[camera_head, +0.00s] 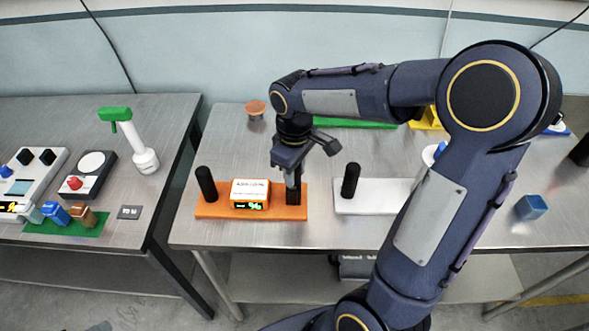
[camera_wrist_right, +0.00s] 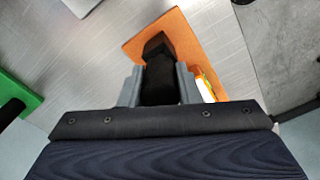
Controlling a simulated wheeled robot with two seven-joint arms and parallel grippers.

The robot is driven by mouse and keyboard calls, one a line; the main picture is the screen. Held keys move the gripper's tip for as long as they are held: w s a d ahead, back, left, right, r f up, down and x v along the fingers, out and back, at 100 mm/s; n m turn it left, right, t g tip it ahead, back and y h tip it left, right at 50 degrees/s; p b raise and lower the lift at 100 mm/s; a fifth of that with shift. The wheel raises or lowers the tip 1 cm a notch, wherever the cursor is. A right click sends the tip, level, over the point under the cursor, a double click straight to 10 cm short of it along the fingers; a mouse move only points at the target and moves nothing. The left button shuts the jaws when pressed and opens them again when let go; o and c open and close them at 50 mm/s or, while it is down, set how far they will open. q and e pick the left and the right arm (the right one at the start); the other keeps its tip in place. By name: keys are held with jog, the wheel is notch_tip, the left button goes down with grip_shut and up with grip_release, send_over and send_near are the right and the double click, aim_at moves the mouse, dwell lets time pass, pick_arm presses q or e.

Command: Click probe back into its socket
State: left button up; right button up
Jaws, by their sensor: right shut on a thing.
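An orange board (camera_head: 270,212) lies on the right-hand table. It bears an orange box (camera_head: 250,195) with a lit green display and a black upright cylinder at its left end (camera_head: 206,184). My right gripper (camera_head: 293,180) is above the board's right end, pointing down. In the right wrist view its two grey fingers are shut on the dark probe (camera_wrist_right: 160,82). A black squared block, seemingly the socket (camera_wrist_right: 157,44), shows at the probe's end on the orange board. I cannot tell whether the probe is fully seated in it. My left gripper is not in view.
A white board (camera_head: 375,204) with a black cylinder (camera_head: 350,180) lies just right of the orange one. A brown round-topped thing (camera_head: 255,109) stands behind. A blue cube (camera_head: 531,207) is far right. Another table at left holds several devices.

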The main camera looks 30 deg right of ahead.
jog(key=shift+f+b, duration=0.6)
jog(key=shift+f, duration=0.25)
jog(key=shift+c, duration=0.4)
jog(key=o, duration=1.7)
jog(key=shift+r, duration=0.15)
jog(key=shift+r+p, duration=3.9)
jog(key=shift+r, duration=0.55)
